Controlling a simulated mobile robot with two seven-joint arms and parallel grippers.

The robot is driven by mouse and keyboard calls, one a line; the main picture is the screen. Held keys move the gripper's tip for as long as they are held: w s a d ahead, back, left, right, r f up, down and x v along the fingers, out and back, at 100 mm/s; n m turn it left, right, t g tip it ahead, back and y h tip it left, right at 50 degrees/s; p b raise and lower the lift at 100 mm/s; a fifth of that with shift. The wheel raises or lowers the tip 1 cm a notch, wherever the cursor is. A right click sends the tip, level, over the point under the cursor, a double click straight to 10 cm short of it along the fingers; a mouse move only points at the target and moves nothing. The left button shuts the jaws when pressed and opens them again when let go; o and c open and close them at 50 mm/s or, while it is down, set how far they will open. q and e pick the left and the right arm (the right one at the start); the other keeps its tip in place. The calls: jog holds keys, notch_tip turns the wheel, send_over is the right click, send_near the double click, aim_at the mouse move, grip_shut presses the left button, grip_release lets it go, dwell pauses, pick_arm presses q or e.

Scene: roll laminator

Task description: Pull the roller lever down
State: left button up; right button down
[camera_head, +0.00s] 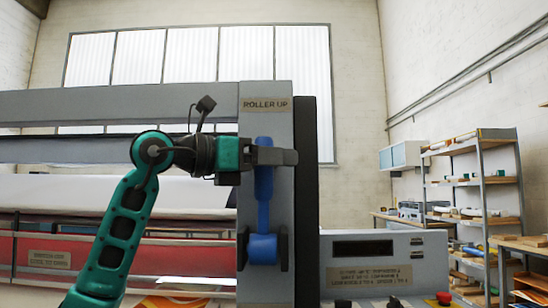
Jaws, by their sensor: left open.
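The blue roller lever (264,212) is on the front of the laminator's grey end post (265,285). It points upright from a round blue hub (263,249) between dark brackets. A label reading ROLLER UP (266,104) is on the post above it. My left gripper (282,157) reaches in from the left at the lever's upper part. It covers part of the lever, with blue showing above and below it. The gripper is open; whether it touches the lever cannot be told. My right gripper is not in view.
The laminator's grey beam (120,104) and white roll (110,192) run to the left behind my arm. A grey control box (385,258) with a dark display stands right of the post. Shelves (480,195) with items stand at the far right.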

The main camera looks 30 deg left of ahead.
pick_arm(q)
jog(key=shift+w+d, duration=0.1)
jog(key=shift+w, duration=0.1)
grip_shut()
dwell(0.5)
